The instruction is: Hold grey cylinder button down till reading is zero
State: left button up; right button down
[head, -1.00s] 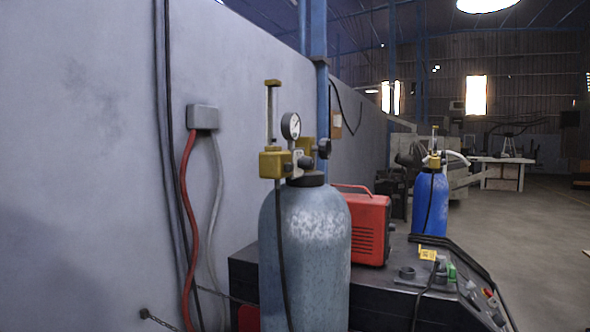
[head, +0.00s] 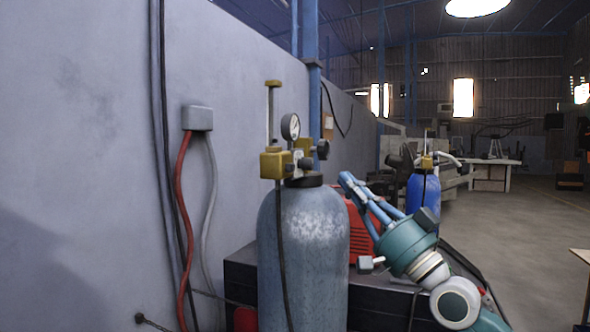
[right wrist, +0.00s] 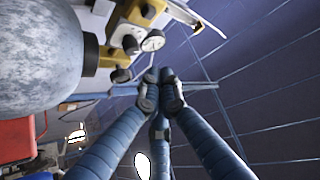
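The grey cylinder (head: 303,245) stands upright, with a yellow valve block (head: 274,163), a round dial gauge (head: 290,127) and a yellow-capped vertical rod (head: 273,84) on top. Which part is the button I cannot tell for sure; the gauge's reading is too small to read. My right gripper (head: 346,181) is right of the cylinder's shoulder, below the gauge, apparently touching nothing. In the right wrist view its blue fingers (right wrist: 159,77) converge with tips together, empty. That view also shows the cylinder (right wrist: 38,55) at left and the gauge (right wrist: 153,41) above the fingertips. My left gripper is not in view.
A red machine (head: 361,232) stands behind my right gripper on a dark bench (head: 240,281). A blue cylinder (head: 415,192) with similar fittings is farther back. A wall box (head: 197,118) with red and grey cables is at left. Open floor (head: 540,235) lies to the right.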

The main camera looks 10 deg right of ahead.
aim_at(290, 168)
jog(key=shift+s+d+r+t, duration=0.15)
jog(key=shift+s+r, duration=0.2)
jog(key=shift+r, duration=0.25)
jog(key=shift+s+d+r+t, duration=0.15)
jog(key=shift+s+r, duration=0.15)
jog(key=shift+r, duration=0.3)
jog(key=shift+w+a, duration=0.1)
jog(key=shift+a, duration=0.05)
jog(key=w+a+p, duration=0.3)
jog(key=w+a, duration=0.2)
jog(key=a, duration=0.2)
jog(key=shift+a, duration=0.15)
dwell(0.7)
jog(key=shift+w+a+p, duration=0.2)
jog(key=shift+a+p, duration=0.1)
jog(key=shift+a, duration=0.05)
jog(key=shift+w+a, duration=0.25)
jog(key=shift+a, duration=0.15)
dwell(2.0)
